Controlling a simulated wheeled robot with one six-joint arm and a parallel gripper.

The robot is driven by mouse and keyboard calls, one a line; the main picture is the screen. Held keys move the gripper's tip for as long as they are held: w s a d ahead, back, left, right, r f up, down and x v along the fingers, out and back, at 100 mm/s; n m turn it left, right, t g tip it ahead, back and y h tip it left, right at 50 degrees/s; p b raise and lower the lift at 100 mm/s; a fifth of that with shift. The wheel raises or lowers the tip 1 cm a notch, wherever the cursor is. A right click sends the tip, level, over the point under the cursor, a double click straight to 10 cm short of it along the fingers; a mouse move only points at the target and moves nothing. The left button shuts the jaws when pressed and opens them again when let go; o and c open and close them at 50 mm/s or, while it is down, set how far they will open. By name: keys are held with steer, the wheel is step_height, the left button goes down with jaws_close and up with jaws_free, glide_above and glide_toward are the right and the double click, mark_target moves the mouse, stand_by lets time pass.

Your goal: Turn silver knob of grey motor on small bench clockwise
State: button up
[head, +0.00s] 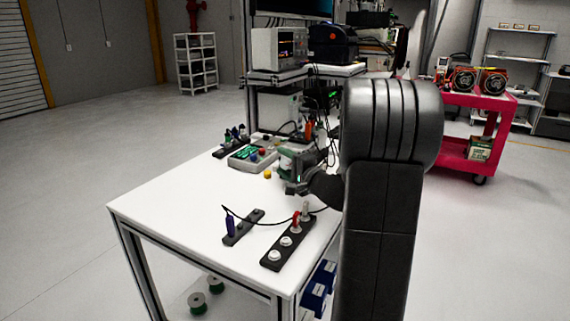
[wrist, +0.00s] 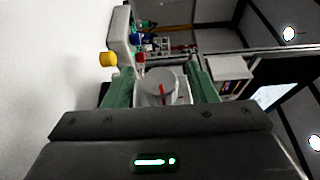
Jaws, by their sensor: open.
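The silver knob (wrist: 152,84), round with a red mark on its face, shows in the wrist view between the two green fingers of my gripper (wrist: 160,90). The fingers are open, one on each side of it. I cannot tell whether either finger touches the knob. The motor's body behind the knob is mostly hidden. In the head view my gripper (head: 291,172) is low over the white bench (head: 180,195), near its right side. The knob cannot be made out there behind my gripper and arm.
A yellow knob (head: 267,174) and a grey box with a green panel (head: 252,157) are left of my gripper. Two black strips (head: 276,256) (head: 236,236) lie at the bench front, with a dark cable above. Instruments (head: 279,48) stand behind. The bench's left part is clear.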

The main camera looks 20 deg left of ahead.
steer(key=c, duration=1)
steer(key=shift+o, duration=0.2)
steer(key=shift+f, duration=0.1)
steer(key=b, duration=0.3)
steer(key=shift+f, duration=0.2)
steer(key=shift+t+y+b, duration=0.4)
steer(key=shift+b, duration=0.6)
steer(key=shift+r+m+b, duration=0.2)
steer(key=shift+m+b, duration=0.1)
steer(key=shift+r, duration=0.1)
steer(key=o, duration=1)
steer(key=shift+c, duration=0.2)
